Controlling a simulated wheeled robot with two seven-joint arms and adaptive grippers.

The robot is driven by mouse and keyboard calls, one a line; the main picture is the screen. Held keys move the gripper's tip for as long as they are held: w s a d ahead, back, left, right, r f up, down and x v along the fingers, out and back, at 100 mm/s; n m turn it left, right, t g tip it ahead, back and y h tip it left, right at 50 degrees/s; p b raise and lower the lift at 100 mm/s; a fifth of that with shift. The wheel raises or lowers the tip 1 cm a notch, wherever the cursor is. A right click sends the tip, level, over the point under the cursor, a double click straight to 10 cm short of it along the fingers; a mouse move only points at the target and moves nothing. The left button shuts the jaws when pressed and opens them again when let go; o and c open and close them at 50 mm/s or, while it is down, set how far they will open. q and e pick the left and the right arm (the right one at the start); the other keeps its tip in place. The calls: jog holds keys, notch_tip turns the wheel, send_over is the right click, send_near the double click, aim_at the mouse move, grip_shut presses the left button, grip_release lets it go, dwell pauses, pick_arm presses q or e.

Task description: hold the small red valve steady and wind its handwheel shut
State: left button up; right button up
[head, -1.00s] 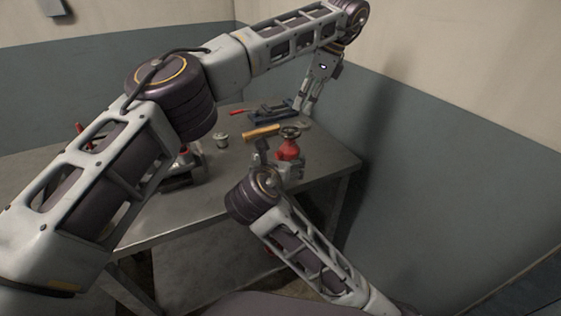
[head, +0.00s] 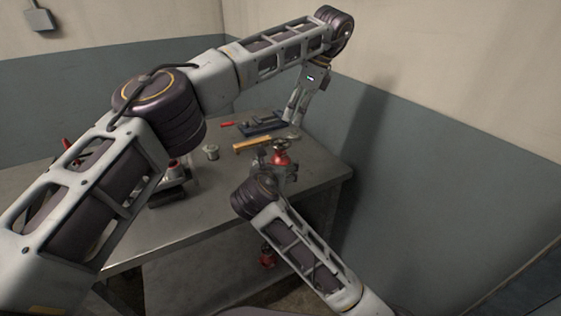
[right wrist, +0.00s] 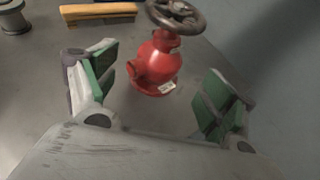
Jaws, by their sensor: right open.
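The small red valve (head: 281,158) stands upright near the right end of the grey table, its dark handwheel (head: 281,144) on top. In the right wrist view the valve (right wrist: 158,62) has a side outlet, a pale label and the handwheel (right wrist: 176,14). My right gripper (right wrist: 163,75) is open, its green-padded fingers apart on either side of the valve's near side, with visible gaps. In the head view my right gripper (head: 272,167) partly hides the valve's lower part. My left gripper (head: 293,117) is behind the valve near the blue tool; its fingers are too small to read.
A blue tool (head: 262,123) lies farther back. A dark tray (head: 168,196) is partly behind my left arm. Another red item (head: 267,256) shows below the tabletop.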

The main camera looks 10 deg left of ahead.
aim_at(280, 160)
jog(key=shift+x, duration=3.7)
jog(key=shift+c, duration=0.4)
